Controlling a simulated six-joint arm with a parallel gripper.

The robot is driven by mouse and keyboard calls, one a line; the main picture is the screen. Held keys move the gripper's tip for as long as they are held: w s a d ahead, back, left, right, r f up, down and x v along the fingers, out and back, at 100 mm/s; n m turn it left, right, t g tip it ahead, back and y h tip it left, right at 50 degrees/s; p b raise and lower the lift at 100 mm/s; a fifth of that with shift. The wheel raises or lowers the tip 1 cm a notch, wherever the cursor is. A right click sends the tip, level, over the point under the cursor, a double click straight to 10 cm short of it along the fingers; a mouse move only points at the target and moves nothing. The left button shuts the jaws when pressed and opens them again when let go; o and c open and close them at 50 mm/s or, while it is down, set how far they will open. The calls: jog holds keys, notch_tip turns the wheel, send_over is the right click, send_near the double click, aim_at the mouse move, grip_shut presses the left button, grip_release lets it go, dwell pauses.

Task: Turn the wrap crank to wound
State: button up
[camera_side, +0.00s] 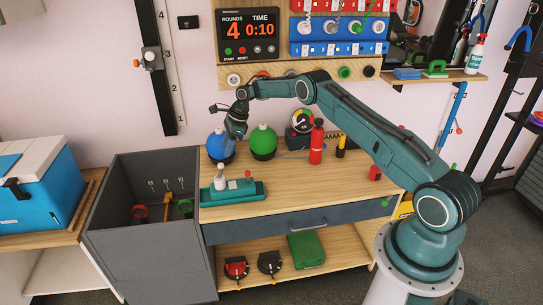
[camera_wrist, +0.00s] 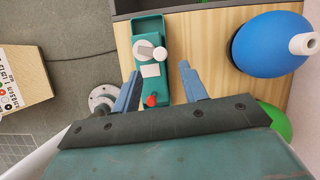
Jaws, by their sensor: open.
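The wrap crank appears to be the long teal unit (camera_side: 240,193) at the front left of the wooden workbench. It carries a white upright part (camera_side: 221,174) and a small red knob (camera_side: 248,175). In the wrist view the teal unit (camera_wrist: 178,88) lies below my gripper, with a white round part and peg (camera_wrist: 146,48), a pale label (camera_wrist: 150,71) and the red knob (camera_wrist: 152,100). My gripper (camera_wrist: 159,74) is open and empty, its fingers on either side of the unit in that view. In the side view my gripper (camera_side: 236,132) is above the bench, apart from the unit.
A blue ball-shaped bottle (camera_side: 219,146) and a green one (camera_side: 263,142) stand close behind the unit. A red bottle (camera_side: 317,142) and a gauge (camera_side: 301,121) are further right. A grey open bin (camera_side: 150,175) adjoins the bench's left side.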

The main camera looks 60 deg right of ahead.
jog(key=v, duration=0.7)
jog(key=shift+r, duration=0.1)
jog(key=n+h, duration=0.3)
jog(key=n, duration=0.4)
send_over(220, 165)
jog(key=a, duration=0.1)
jog(key=f, duration=0.1)
jog(key=shift+s+a+r+n+g+h, duration=0.15)
jog(key=shift+s+a+n+h, duration=0.35)
jog(key=shift+a+n+h, duration=0.45)
jog(key=shift+s+a+r+n+g+h, duration=0.15)
jog(key=shift+s+a+n+h, duration=0.3)
jog(key=shift+n, duration=0.8)
jog(key=shift+s+a+r+n+h, duration=0.2)
jog(key=shift+s+a+n+h, duration=0.5)
jog(key=shift+n, duration=0.4)
jog(key=shift+w, duration=0.2)
jog(key=shift+x, duration=6.95)
jog(key=shift+d, duration=0.1)
